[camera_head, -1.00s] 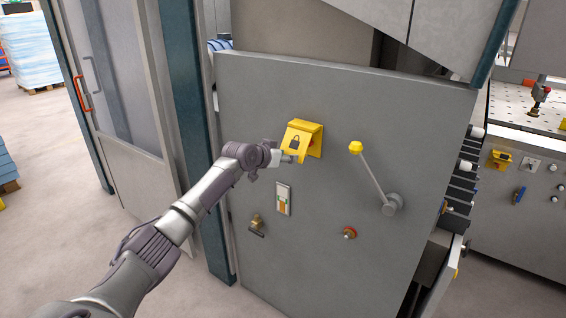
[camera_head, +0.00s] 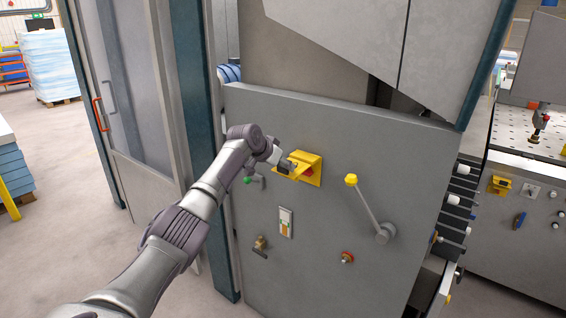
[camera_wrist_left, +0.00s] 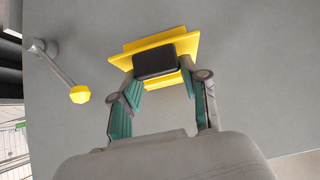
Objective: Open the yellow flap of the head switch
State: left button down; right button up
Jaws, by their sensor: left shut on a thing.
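The head switch is a yellow box on the grey machine panel. Its yellow flap (camera_head: 296,164) is tilted up and outward from the panel, and a red part of the switch (camera_head: 308,172) shows beneath it. My left gripper (camera_head: 287,166) is at the flap's outer edge, shut on the flap. In the left wrist view the yellow flap (camera_wrist_left: 180,46) and a black block on it stand just beyond the two teal-padded fingers (camera_wrist_left: 160,86). The fingers hide part of the flap's edge. My right gripper is out of view.
On the grey panel (camera_head: 330,250), a lever with a yellow knob (camera_head: 351,180) stands right of the switch.

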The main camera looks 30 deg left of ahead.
pick_arm(q)
jog(key=shift+w+r+g+p, duration=0.2)
jog(key=shift+r+g+p, duration=0.15)
jog(key=shift+r, duration=0.2)
jog(key=shift+w+r+g+p, duration=0.15)
jog(key=shift+r+g+p, duration=0.15)
jog(key=shift+r, duration=0.2)
jog(key=shift+w+d+r+g+p, duration=0.1)
jog(key=shift+w+r+g+p, duration=0.1)
jog(key=shift+g+p, duration=0.35)
jog(key=c, duration=1)
grip_release()
jog(key=shift+f, duration=0.1)
jog(key=o, duration=0.4)
jog(key=shift+w+f, duration=0.2)
jog(key=shift+o, duration=0.2)
jog(key=shift+w+f, duration=0.1)
